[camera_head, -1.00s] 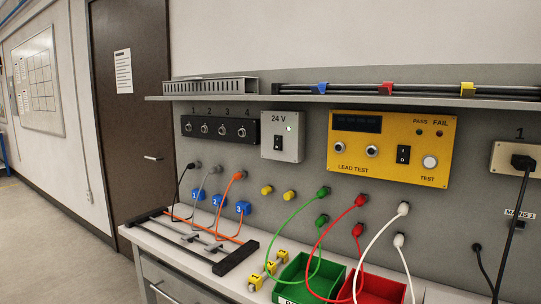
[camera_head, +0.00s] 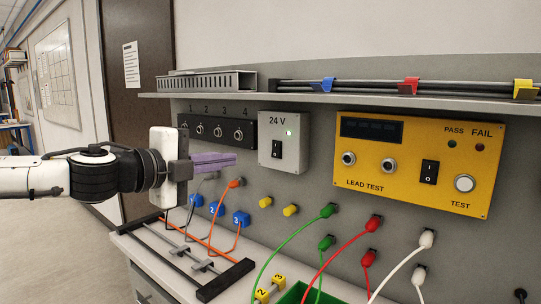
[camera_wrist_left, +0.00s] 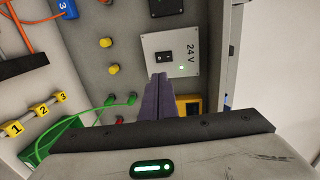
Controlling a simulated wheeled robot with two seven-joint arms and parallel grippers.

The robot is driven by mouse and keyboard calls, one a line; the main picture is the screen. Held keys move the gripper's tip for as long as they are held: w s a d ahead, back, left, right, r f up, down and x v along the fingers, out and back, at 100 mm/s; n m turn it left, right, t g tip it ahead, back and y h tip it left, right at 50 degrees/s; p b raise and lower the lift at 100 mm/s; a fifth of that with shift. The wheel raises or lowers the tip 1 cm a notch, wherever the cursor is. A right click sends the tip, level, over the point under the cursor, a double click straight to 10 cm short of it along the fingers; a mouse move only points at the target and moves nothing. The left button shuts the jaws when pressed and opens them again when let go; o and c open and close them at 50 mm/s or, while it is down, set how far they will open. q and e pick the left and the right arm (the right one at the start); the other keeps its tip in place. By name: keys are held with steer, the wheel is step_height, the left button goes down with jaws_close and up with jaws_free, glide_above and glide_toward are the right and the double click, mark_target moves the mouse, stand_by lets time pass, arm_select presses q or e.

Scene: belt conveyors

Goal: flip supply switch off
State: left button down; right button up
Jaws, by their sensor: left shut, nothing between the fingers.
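The 24 V supply box (camera_head: 293,128) is a light grey plate on the back panel, with a black rocker switch (camera_head: 277,149) and a lit green lamp (camera_head: 289,133). My left gripper (camera_head: 234,160) is shut and empty, its purple fingers pointing right toward the box, a little left of the switch in the head view. In the left wrist view the fingers (camera_wrist_left: 161,80) end just below the supply box (camera_wrist_left: 185,45), whose switch (camera_wrist_left: 164,57) shows close to the tips. I cannot tell whether they touch the panel. My right gripper is out of view.
A black strip (camera_head: 217,131) with several numbered toggles is left of the box. The yellow lead tester (camera_head: 415,160) is to its right. A shelf (camera_head: 350,98) runs above. Leads, yellow knobs and a green bin (camera_head: 305,293) lie below.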

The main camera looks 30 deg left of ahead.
arm_select(q)
steer(key=shift+s, duration=0.1)
steer(key=p, duration=0.1)
glide_toward(275, 154)
steer(key=shift+w+d+f+b, duration=0.1)
steer(key=shift+w+f+b, duration=0.15)
steer(key=shift+w, duration=0.85)
steer(key=shift+w+d+f+b, duration=0.1)
steer(key=shift+w+f+b, duration=0.1)
steer(key=shift+w, duration=1.85)
